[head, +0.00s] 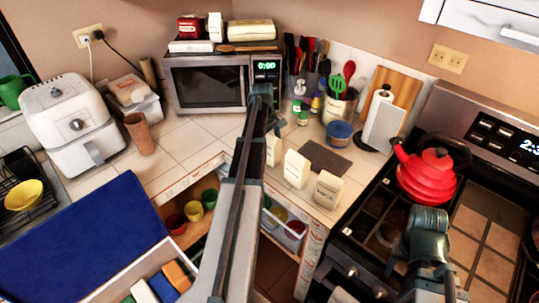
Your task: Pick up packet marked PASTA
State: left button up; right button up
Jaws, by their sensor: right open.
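Three cream packets stand on the tiled counter right of the microwave: a front one (328,189), a middle one (296,169) and a back one (273,150) partly behind my left arm. They carry small dark lettering, too small to read, so I cannot tell which says PASTA. My left arm reaches up the middle of the view and its end (264,108) is above and beside the back packet; its jaws are not clear. My right gripper (413,252) is over the stove at the lower right, open, apart from the packets.
A red kettle (430,176) stands on the stove (485,225). The microwave (208,84) is behind my left arm. An open shelf (205,190) holds coloured cups below the counter.

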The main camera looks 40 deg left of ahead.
pick_arm(q)
jog(key=shift+f, duration=0.25)
grip_shut()
dwell(0.3)
